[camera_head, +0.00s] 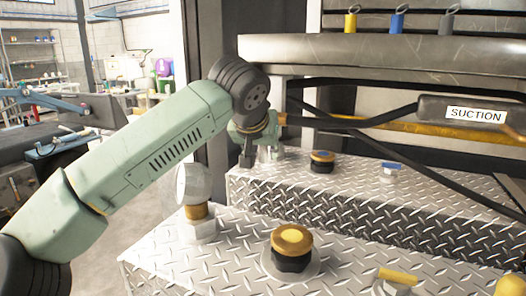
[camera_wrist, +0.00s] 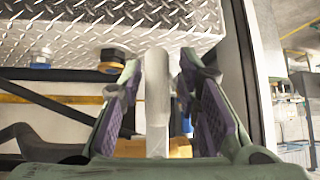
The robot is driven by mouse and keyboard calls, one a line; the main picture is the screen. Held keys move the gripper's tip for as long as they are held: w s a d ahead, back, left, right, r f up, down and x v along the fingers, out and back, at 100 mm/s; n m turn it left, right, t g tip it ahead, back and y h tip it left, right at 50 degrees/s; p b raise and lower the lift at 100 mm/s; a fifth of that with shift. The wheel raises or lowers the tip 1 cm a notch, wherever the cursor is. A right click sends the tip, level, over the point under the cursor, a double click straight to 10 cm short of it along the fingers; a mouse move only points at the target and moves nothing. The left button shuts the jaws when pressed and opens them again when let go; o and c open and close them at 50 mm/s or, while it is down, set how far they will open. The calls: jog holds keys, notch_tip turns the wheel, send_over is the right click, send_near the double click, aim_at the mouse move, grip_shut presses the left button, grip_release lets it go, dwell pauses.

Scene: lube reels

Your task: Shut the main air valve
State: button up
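My gripper (camera_wrist: 157,88) points at a pale grey upright piece (camera_wrist: 157,85), which stands between its two fingers in the wrist view. The fingers are apart, with a narrow gap on each side of the piece. I cannot tell for certain whether it is the main air valve's handle. In the head view my gripper (camera_head: 255,140) is at the left end of the rear tread-plate step, partly hidden by my wrist. A small valve with a blue handle (camera_head: 392,167) stands to its right. A valve with a yellow handle (camera_head: 397,275) stands at the front right.
A black and orange cap (camera_head: 321,161) is on the rear step. A yellow-topped cap (camera_head: 291,246) and a round gauge (camera_head: 192,184) are on the front step (camera_head: 230,270). Black hoses and a "SUCTION" label (camera_head: 476,115) are behind. Open floor lies at left.

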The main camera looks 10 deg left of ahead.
jog(key=shift+o, duration=0.3)
jog(key=d+v, duration=0.1)
jog(key=v, duration=1.1)
jog(key=shift+a, duration=0.45)
